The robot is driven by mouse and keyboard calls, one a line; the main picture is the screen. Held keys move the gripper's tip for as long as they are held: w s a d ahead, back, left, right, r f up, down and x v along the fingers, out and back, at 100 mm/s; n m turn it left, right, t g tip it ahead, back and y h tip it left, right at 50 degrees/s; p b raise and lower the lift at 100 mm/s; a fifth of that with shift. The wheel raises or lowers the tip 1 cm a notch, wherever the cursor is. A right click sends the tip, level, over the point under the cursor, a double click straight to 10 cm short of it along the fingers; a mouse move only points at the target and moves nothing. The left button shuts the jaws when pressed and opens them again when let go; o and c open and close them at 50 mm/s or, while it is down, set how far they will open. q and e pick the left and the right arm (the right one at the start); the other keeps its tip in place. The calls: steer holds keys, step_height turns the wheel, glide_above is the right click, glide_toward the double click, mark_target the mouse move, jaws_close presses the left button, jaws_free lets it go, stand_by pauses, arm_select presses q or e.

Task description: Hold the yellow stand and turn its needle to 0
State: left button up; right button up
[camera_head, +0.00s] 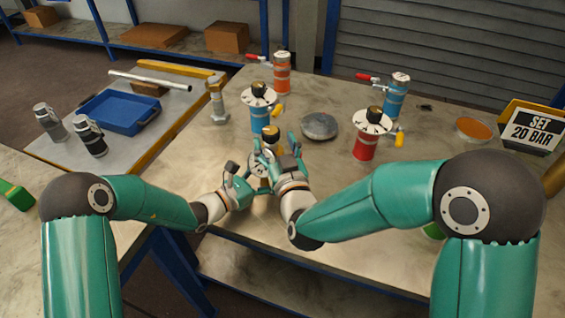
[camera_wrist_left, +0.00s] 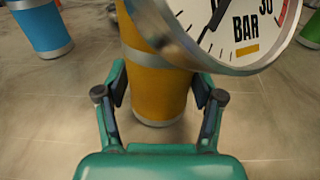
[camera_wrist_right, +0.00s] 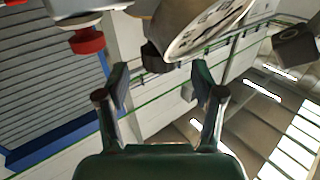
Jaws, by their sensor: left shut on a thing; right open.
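The yellow stand (camera_wrist_left: 155,85) is upright in the left wrist view, with a white BAR dial (camera_wrist_left: 245,28) on top. The dial's black needle (camera_wrist_left: 215,18) is partly cut off, so its reading cannot be told. My left gripper (camera_wrist_left: 160,84) is shut on the stand's body, one finger on each side. In the head view my grippers mostly hide the stand. My right gripper (camera_wrist_right: 160,85) is open. In the right wrist view the dial's tilted face (camera_wrist_right: 210,25) and a dark knob (camera_wrist_right: 153,56) lie just beyond its fingertips.
Blue (camera_head: 260,115) and red (camera_head: 365,145) stands with dials stand behind. Orange (camera_head: 282,75) and blue (camera_head: 396,100) vessels with red-handled valves stand farther back. A round metal lid (camera_head: 320,126) lies between.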

steer(key=v, duration=0.7)
steer(key=shift+s, duration=0.35)
steer(key=shift+d, duration=0.1)
stand_by(0.9)
arm_select(q)
steer(key=o, duration=1.1)
